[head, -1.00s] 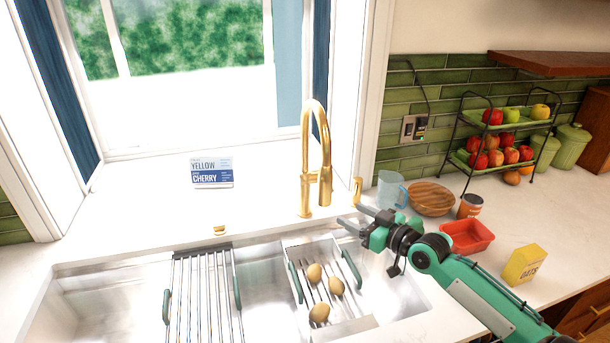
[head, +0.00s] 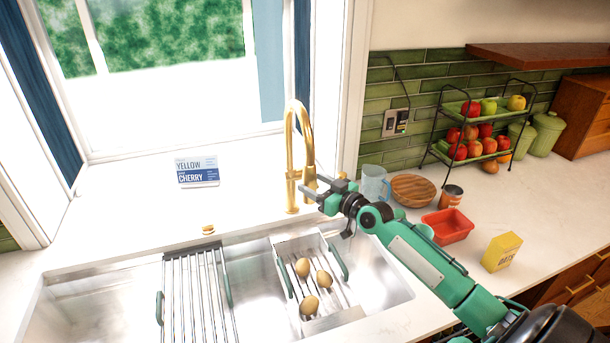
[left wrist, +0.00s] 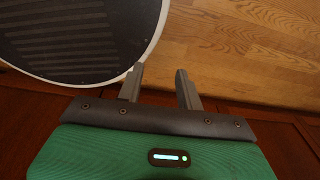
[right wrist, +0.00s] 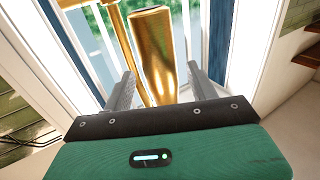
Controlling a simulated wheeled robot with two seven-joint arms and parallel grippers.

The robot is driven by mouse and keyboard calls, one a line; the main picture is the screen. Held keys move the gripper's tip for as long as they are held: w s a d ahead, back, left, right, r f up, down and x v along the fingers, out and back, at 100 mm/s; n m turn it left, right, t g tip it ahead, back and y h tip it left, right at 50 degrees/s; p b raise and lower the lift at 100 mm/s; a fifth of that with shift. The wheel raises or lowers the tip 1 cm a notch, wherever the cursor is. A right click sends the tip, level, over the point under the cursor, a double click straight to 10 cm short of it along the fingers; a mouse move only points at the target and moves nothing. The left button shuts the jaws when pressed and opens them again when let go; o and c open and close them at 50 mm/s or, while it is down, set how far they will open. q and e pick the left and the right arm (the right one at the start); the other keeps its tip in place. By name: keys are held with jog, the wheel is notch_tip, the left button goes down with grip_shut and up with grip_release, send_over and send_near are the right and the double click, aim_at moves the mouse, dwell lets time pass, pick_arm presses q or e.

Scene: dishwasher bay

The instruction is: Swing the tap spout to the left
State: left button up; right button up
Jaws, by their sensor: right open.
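The gold tap (head: 291,170) stands behind the sink, its tall arched spout (head: 307,140) curving over and down on the right of its upright. My right gripper (head: 306,188) is at the spout's hanging end, reaching in from the right. In the right wrist view the spout end (right wrist: 155,50) lies between the two open fingers of the right gripper (right wrist: 160,84), apparently not clamped. Contact cannot be told. My left gripper (left wrist: 160,82) is open and empty in the left wrist view, above the wooden floor (left wrist: 240,45). It is out of the head view.
The sink below holds a rack (head: 195,290) and a tray (head: 335,308) with several potatoes. A blue jug (head: 374,183), wooden bowl (head: 412,192), can (head: 452,197), red tub (head: 448,226) and oats box (head: 502,252) stand on the right counter near my arm.

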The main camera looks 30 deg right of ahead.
aim_at(304, 179)
pick_arm(q)
jog(key=shift+s+a+r+p, duration=0.1)
jog(key=shift+s+r+p, duration=0.3)
jog(key=shift+s+r, duration=0.2)
pick_arm(e)
jog(key=shift+x, duration=2.1)
jog(key=shift+c, duration=0.5)
grip_shut()
pick_arm(q)
jog(key=shift+w+f, duration=0.1)
pick_arm(e)
jog(key=shift+a, duration=0.2)
